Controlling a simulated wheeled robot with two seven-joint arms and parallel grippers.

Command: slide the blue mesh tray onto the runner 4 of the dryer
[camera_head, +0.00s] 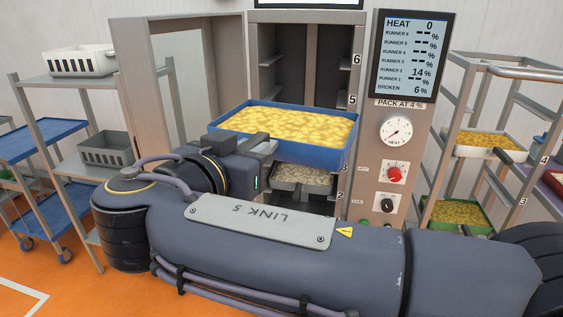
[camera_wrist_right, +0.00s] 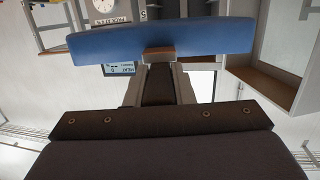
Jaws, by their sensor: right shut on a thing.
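The blue mesh tray (camera_head: 318,147), filled with yellow pieces, is level at the dryer's opening. My right gripper (camera_head: 264,143) is shut on its near wall; in the right wrist view the gripper (camera_wrist_right: 160,54) meets the middle of the blue tray wall (camera_wrist_right: 205,38). The dryer (camera_head: 308,17) is an open cabinet with runner labels 6, 5 and 3 showing along its right side. Label 4 is hidden behind the tray, which sits between labels 5 and 3. I cannot tell whether its far edge is on a runner. My left gripper is not in view.
A grey tray (camera_head: 287,185) of pale pieces is lower in the dryer. The open door (camera_head: 120,60) stands left. The control panel (camera_head: 385,150) is right. Racks with a white basket (camera_head: 82,62) and green tray (camera_head: 462,228) flank the dryer.

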